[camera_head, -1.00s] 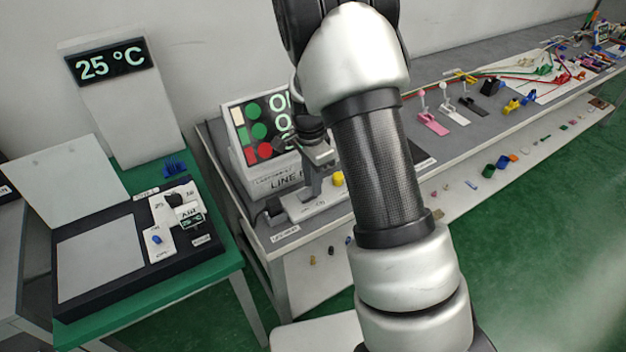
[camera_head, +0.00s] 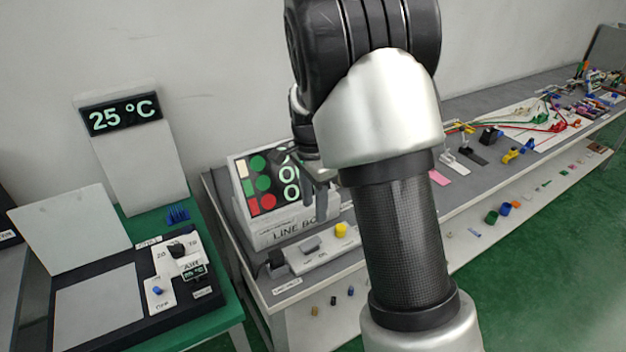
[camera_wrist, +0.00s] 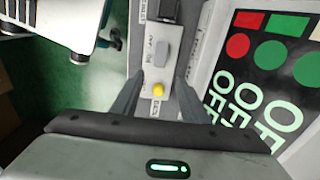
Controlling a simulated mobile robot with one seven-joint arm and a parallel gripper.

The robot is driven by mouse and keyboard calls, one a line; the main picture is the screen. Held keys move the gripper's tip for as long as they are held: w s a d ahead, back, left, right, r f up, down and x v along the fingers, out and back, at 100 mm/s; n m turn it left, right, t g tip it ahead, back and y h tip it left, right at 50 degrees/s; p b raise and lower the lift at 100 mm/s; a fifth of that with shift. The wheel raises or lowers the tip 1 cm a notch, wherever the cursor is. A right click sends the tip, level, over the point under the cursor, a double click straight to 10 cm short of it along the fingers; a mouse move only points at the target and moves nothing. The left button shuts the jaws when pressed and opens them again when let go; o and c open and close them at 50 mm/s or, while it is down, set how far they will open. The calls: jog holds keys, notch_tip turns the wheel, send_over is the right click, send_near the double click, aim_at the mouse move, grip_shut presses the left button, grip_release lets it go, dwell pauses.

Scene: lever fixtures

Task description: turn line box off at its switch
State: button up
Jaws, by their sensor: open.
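The line box (camera_head: 268,228) stands on the grey bench, with coloured lamps and a lit display. In the wrist view its display (camera_wrist: 245,105) shows large pale-green letters that read OFF. Its switch is a grey rocker (camera_head: 310,244) on a white plate in front of the box; it also shows in the wrist view (camera_wrist: 161,52). A yellow button (camera_head: 341,230) sits on the same plate. My gripper (camera_head: 318,198) is open and empty above the plate, apart from the rocker. In the wrist view its fingers straddle the line of the plate near the yellow button.
A green table (camera_head: 205,318) at the left holds a black device with a knob and a blue toggle, behind it a 25 °C display (camera_head: 122,115). Small levers and cables lie along the bench to the right. My arm hides part of the bench.

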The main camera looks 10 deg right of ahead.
notch_tip(320, 180, up, 7)
jog(key=shift+a+p, duration=0.15)
jog(key=shift+p, duration=0.15)
jog(key=shift+s, duration=0.1)
jog(key=s+r+n+t+p, duration=0.2)
jog(key=s+r+n+p, duration=0.2)
jog(key=s+r+n, duration=0.3)
jog(key=s+r+n+t+p, duration=0.3)
jog(key=s+r+n, duration=0.4)
jog(key=s+r, duration=0.6)
jog(key=s+p, duration=0.1)
jog(key=s, duration=0.3)
jog(key=shift+s+d, duration=0.25)
jog(key=shift+s, duration=0.1)
